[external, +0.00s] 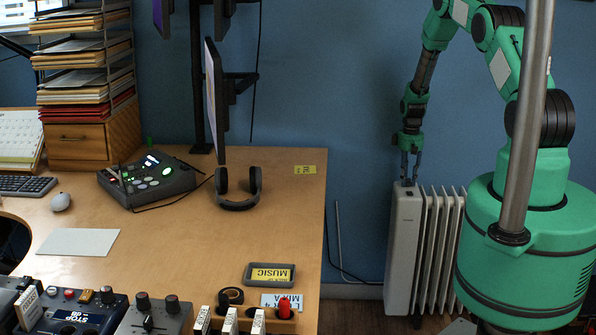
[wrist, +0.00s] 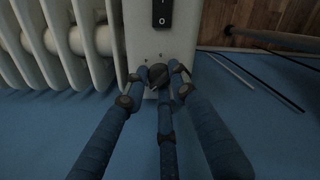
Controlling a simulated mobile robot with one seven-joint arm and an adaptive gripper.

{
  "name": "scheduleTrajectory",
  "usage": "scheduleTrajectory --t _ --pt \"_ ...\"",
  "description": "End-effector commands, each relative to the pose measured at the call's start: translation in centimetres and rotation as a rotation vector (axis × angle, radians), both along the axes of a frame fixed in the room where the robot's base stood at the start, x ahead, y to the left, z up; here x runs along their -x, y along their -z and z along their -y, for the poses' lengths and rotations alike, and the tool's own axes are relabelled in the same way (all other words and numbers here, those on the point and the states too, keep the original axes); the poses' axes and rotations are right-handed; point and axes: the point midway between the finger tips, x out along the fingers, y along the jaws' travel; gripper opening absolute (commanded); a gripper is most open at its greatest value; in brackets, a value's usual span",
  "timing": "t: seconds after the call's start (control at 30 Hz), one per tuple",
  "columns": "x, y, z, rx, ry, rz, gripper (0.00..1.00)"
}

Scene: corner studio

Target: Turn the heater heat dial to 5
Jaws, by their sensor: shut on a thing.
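The heater (external: 403,240) is a white oil radiator with upright fins, standing on the floor right of the desk. My gripper (external: 408,182) points down at the top of its end panel. In the wrist view the heater panel (wrist: 172,48) fills the top middle. The dark round heat dial (wrist: 158,76) sits between the fingertips of my gripper (wrist: 160,80), which is shut on it. The fingers partly cover the dial, and its number marks are too small to read. A black rocker switch (wrist: 163,14) marked 0 is on the same panel, apart from the fingers.
The heater's white fins (wrist: 65,40) stand beside the panel. The desk (external: 290,215) is left of the heater, with headphones (external: 238,190) and a mixer (external: 148,180) on it. Cables (external: 345,262) run along the blue wall between desk and heater.

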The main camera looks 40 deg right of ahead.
Motion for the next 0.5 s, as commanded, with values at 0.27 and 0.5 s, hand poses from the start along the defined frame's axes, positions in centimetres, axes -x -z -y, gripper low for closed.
scheduleTrajectory --t 0.27,0.5 --pt "-0.04 -0.03 0.01 0.0 0.081 0.0 0.0" --pt "-0.02 0.0 0.02 0.0 0.241 0.0 0.0"
